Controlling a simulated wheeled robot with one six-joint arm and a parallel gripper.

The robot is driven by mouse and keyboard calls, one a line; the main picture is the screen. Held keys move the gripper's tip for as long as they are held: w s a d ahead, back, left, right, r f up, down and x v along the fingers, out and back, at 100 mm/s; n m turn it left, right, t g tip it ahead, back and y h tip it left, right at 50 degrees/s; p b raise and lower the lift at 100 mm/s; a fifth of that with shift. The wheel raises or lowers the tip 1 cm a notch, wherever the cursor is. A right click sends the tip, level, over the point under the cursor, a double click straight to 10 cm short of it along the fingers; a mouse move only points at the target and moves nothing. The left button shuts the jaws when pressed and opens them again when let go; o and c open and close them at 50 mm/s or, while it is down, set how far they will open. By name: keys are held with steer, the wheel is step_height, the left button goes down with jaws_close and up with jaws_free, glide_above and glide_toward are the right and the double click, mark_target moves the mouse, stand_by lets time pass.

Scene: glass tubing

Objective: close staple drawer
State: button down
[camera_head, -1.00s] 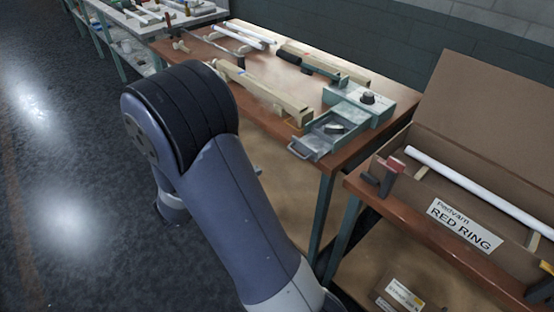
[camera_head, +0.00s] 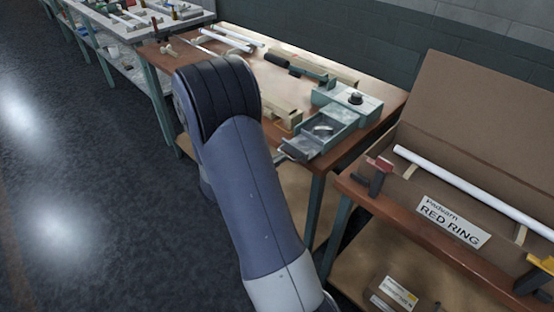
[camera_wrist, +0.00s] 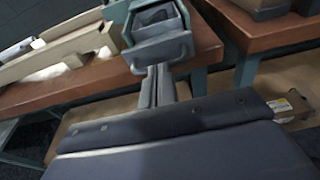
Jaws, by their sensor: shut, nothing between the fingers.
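The staple drawer (camera_head: 308,143) sticks out open from its grey-green housing (camera_head: 350,104) at the front edge of the wooden workbench. Whether the tips touch the drawer I cannot tell. In the head view my arm hides the gripper.
Wooden rails (camera_head: 283,112) and white tubes (camera_head: 226,40) lie on the bench left of the drawer. Open floor lies to the left.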

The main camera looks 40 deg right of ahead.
mark_target(293, 148)
steer(key=x, duration=0.1)
steer(key=b+x, duration=0.1)
steer(key=x, duration=0.3)
steer(key=shift+d+r, duration=0.25)
steer(key=shift+r, duration=0.1)
steer(key=shift+d+b, duration=0.3)
steer(key=shift+d, duration=0.05)
steer(key=shift+r, duration=0.25)
steer(key=shift+w+a, duration=0.1)
steer(key=shift+a, duration=0.15)
steer(key=v, duration=1.3)
steer(key=shift+a, duration=0.4)
